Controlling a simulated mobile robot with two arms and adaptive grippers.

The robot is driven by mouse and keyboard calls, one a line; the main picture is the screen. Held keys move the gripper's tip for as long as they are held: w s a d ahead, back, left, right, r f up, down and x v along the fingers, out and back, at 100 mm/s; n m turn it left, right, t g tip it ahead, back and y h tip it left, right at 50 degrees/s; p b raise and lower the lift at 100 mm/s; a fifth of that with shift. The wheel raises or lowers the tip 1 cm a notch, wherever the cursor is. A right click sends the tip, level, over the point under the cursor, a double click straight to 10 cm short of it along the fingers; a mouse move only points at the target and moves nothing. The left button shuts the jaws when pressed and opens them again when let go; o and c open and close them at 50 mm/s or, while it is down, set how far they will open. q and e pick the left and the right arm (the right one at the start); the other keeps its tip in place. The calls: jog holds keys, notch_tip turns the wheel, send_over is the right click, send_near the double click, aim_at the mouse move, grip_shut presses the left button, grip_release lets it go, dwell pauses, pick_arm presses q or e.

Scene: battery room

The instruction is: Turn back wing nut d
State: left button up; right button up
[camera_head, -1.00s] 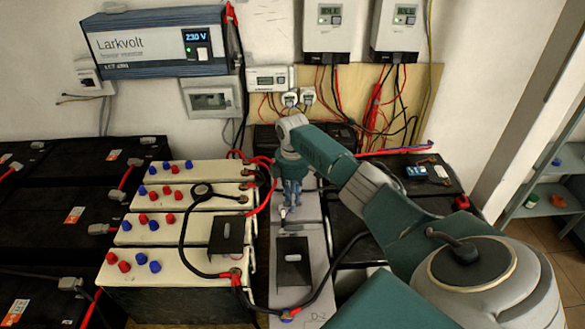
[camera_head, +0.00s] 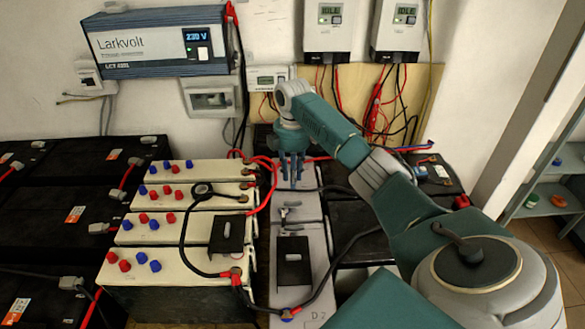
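My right gripper (camera_head: 291,184) hangs pointing down over the far part of the grey battery top (camera_head: 288,227). Its fingers look apart, and I see nothing between them. A small grey metal fitting, seemingly a wing nut on a terminal (camera_head: 284,212), sits on the grey battery nearer to me than the fingertips. The gripper is apart from it. The fitting is too small to tell how far it is turned, and I can read no letter "d" beside it. My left gripper is not in view.
Cream batteries (camera_head: 180,200) with red and blue caps stand left of the grey one. A black cable (camera_head: 335,262) curves around the grey battery's near end. Black batteries (camera_head: 72,190) fill the far left. Wall devices (camera_head: 160,42) and wires are behind.

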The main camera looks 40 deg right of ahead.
notch_tip(320, 180, up, 2)
jog(key=shift+r, duration=0.25)
dwell(0.5)
